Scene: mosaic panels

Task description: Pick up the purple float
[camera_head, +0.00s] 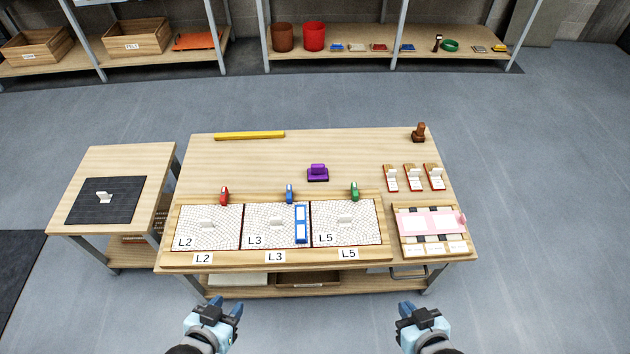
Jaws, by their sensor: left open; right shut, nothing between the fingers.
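The purple float (318,173) rests on the bare wood of the workbench (250,165), behind the mosaic panels and a little right of centre. It has a flat base and a raised handle on top. My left gripper (225,304) is open and empty in front of the bench's near edge, at the lower left. My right gripper (409,308) is shut with nothing in it, in front of the bench at the lower right. Both grippers are well apart from the float.
Mosaic panels L2 (209,236), L3 (265,236) and L5 (342,236) lie along the bench front. A blue tool (301,224) lies on L3. A yellow bar (249,135) and brown stamp-like tool (419,133) stand at the back. A side table (125,160) is left.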

